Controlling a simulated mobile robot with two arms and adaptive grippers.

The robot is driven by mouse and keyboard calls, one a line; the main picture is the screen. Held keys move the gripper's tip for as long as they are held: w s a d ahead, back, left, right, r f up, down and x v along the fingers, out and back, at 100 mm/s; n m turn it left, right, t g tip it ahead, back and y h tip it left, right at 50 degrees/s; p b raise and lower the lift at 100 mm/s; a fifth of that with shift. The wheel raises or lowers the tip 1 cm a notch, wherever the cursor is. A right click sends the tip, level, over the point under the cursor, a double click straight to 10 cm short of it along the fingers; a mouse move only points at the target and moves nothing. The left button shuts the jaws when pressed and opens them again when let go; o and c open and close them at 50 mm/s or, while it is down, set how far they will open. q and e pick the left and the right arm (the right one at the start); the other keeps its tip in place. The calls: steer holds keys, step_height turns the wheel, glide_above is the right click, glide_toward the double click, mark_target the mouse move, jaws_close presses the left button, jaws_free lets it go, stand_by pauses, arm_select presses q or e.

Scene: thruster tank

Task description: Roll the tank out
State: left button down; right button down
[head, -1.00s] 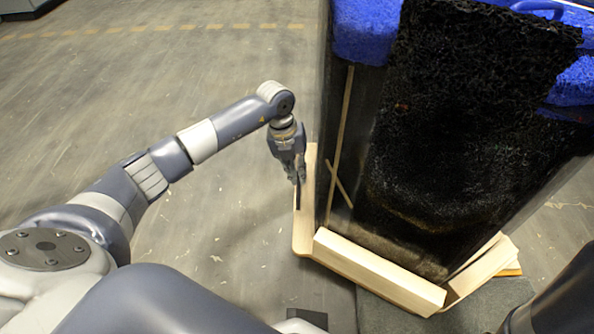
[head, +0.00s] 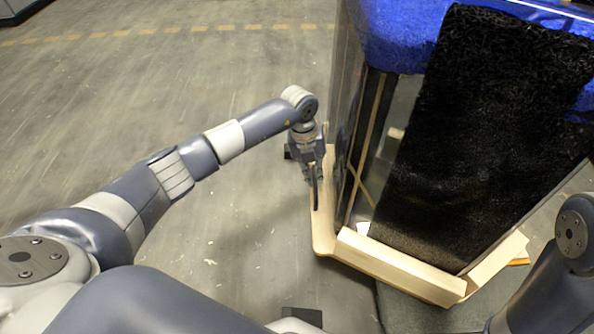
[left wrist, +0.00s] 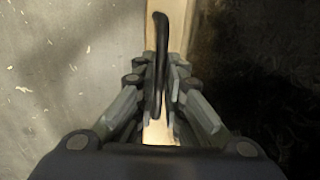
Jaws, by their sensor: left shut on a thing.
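The tank (head: 480,140) stands at the right of the head view, with clear walls, a black rough panel and blue foam at the top. It sits on a pale wooden base frame (head: 395,263). My left gripper (head: 312,178) is at the left side of this base. It is shut on a thin black handle (head: 316,196) that stands up from the wooden edge. The handle also shows between the fingers in the left wrist view (left wrist: 160,60). Part of my right arm shows at the lower right; its gripper is out of sight.
The grey concrete floor (head: 170,90) is open to the left of the tank, with a dashed orange line at the back. A darker grey mat (head: 405,312) lies in front of the base. A dark object (head: 20,8) is at the far top left.

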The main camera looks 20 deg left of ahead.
mark_target(327, 181)
arm_select(q)
steer(key=d, duration=0.1)
steer(key=w+d, duration=0.1)
steer(key=d, duration=0.1)
steer(key=shift+w, duration=0.2)
steer(key=shift+s+a+r, duration=0.1)
steer(key=shift+s+a, duration=0.1)
steer(key=shift+a, duration=0.2)
steer(key=c, duration=2.2)
jaws_free()
steer(key=shift+a, duration=0.15)
steer(key=o, duration=0.5)
steer(key=r, duration=0.4)
steer(key=a+r, duration=0.1)
steer(key=r, duration=0.2)
steer(key=s+a+r, duration=0.1)
steer(key=r, duration=0.3)
steer(key=shift+a+r, duration=0.1)
steer(key=shift+r, duration=0.2)
